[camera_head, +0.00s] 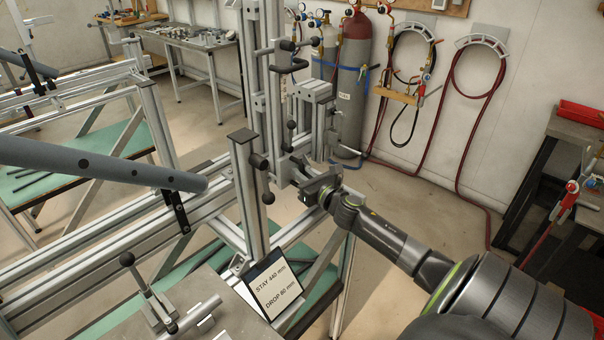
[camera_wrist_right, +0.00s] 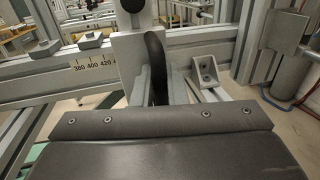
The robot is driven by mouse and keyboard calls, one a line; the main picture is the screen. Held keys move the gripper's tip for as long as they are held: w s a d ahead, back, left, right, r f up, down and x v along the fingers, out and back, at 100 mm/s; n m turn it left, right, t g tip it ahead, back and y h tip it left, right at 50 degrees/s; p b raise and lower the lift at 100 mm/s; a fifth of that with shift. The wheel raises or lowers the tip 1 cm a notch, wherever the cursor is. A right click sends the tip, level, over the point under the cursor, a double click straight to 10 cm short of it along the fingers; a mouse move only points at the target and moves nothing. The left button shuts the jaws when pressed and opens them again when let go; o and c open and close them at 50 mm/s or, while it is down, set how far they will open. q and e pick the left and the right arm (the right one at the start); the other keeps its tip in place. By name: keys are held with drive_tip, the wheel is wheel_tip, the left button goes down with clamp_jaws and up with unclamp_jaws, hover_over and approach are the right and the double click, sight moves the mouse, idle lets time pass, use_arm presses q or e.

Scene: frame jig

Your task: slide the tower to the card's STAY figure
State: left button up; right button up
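The tower (camera_head: 267,75) is a tall aluminium upright with black clamp levers, standing on the jig's rail. The card (camera_head: 272,287), on the front of the jig, reads STAY 440 mm and DROP 80 mm. My right gripper (camera_head: 318,186) is at the tower's foot. In the right wrist view its two grey fingers (camera_wrist_right: 164,88) stand either side of a dark upright handle (camera_wrist_right: 156,62) and look closed on it. My left gripper is not in view.
A grey tube (camera_head: 100,165) crosses the jig from the left. A capped post (camera_head: 247,185) stands just left of my right gripper. Gas cylinders (camera_head: 352,80) and hoses are behind by the wall. Open floor lies right of the jig.

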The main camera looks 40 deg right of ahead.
clamp_jaws()
drive_tip(key=shift+a+p, duration=0.15)
drive_tip(key=shift+p, duration=0.15)
drive_tip(key=o, duration=0.6)
unclamp_jaws()
drive_tip(key=shift+a, duration=0.1)
drive_tip(key=shift+s, duration=0.15)
